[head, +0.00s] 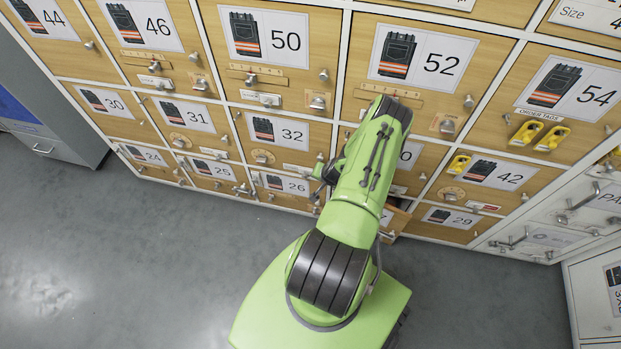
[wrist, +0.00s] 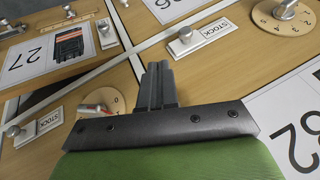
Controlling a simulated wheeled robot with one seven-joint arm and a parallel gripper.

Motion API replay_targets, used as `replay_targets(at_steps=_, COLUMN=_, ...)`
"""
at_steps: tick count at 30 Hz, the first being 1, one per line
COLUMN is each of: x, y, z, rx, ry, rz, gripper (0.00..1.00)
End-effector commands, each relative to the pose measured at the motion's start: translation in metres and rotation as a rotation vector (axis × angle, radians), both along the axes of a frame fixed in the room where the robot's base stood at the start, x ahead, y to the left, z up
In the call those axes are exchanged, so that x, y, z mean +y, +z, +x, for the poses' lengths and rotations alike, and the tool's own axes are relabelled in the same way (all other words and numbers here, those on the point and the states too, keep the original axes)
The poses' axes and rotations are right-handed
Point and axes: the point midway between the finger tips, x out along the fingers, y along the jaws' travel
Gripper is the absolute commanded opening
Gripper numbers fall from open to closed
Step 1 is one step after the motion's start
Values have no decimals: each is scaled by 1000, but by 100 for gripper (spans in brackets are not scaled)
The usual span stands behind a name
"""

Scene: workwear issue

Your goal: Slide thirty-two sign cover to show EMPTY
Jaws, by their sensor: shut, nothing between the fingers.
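Door 32 (head: 280,135) is a wooden locker door in the middle row, left of my arm. Its small white sign (head: 296,169) is at the door's lower right. In the wrist view, turned over, this sign reads STOCK (wrist: 214,30). Its grey sliding cover with a round knob (wrist: 185,36) sits at the sign's left end there, and no EMPTY wording shows. My gripper (wrist: 157,75) is shut and empty, apart from the knob and picture-below-left of it. In the head view my arm hides most of the gripper.
A numbered dial (wrist: 286,14) is beside the sign on door 32. A neighbouring door has another STOCK sign (wrist: 42,126) and a dial (wrist: 97,104) close to my gripper. Door 27's label (wrist: 55,52) shows at upper left. Grey floor (head: 130,260) is open left of my base.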

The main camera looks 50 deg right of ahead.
Motion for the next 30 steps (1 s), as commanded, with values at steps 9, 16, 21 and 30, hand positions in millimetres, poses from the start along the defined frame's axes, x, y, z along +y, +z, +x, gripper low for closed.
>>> replay_targets(at_steps=9, x=-6, y=-48, z=39, rx=-2, ry=1, rz=0, gripper=0)
replay_targets(at_steps=16, x=-4, y=-53, z=52, rx=0, ry=-2, rz=-1, gripper=0)
replay_targets(at_steps=21, x=-4, y=-52, z=52, rx=0, ry=-2, rz=-1, gripper=0)
replay_targets(at_steps=30, x=11, y=-53, z=86, rx=0, ry=8, rz=-2, gripper=0)
